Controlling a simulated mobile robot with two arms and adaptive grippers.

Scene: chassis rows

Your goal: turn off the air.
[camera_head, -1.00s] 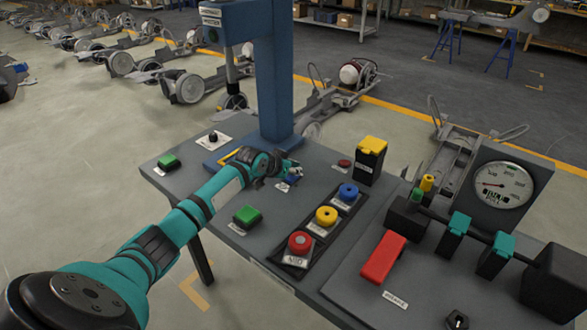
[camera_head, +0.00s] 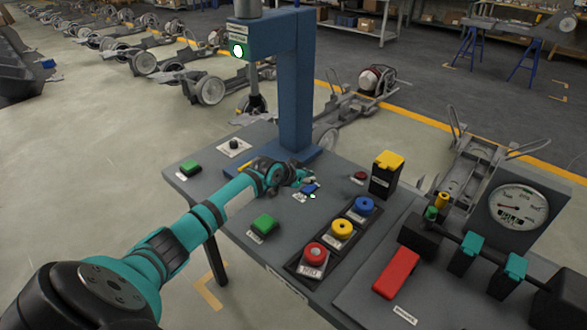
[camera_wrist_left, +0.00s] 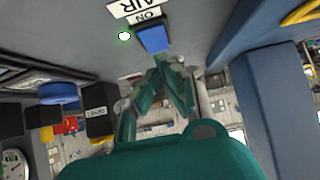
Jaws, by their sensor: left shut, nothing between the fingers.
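A blue switch (camera_head: 310,187) sits on the grey control table beside the blue press column. In the left wrist view the blue switch (camera_wrist_left: 153,38) lies by labels reading "ON" and "AIR". A small lamp (camera_wrist_left: 125,36) beside it glows white with a green rim; the lamp also shows in the head view (camera_head: 313,196). My left gripper (camera_head: 305,178) is shut and empty, with its fingertips (camera_wrist_left: 166,62) close to the switch. I cannot tell whether they touch it. My right gripper is out of view.
Red, yellow and blue round buttons (camera_head: 341,229) stand in a row on the table. Green buttons (camera_head: 264,224) lie near my arm. The blue press column (camera_head: 296,90) rises behind the gripper, with a lit green lamp (camera_head: 238,50). A gauge (camera_head: 518,208) stands right.

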